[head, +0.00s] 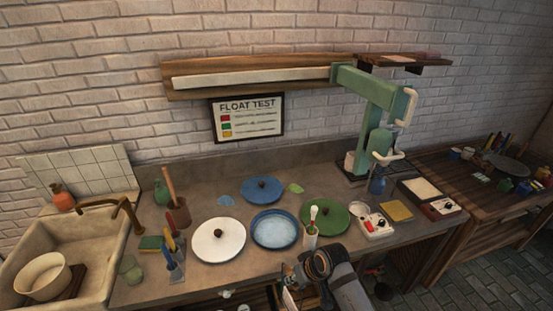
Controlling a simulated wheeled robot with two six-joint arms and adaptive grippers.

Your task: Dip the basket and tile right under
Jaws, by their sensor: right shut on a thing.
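My right gripper (290,278) is at the bottom middle, in front of the counter edge, with its arm coming in from the lower right. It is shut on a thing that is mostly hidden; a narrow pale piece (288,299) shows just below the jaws. I cannot tell whether this is the basket or the tile. A round blue dish (254,237) with a pale blue, water-like inside sits on the counter beyond the gripper, apart from it. I cannot make out a basket or a separate loose tile. My left gripper is not in view.
A white lid (218,256) and a blue lid (250,193) flank the dish. A green press (373,105) stands right; a sink (100,262) is left.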

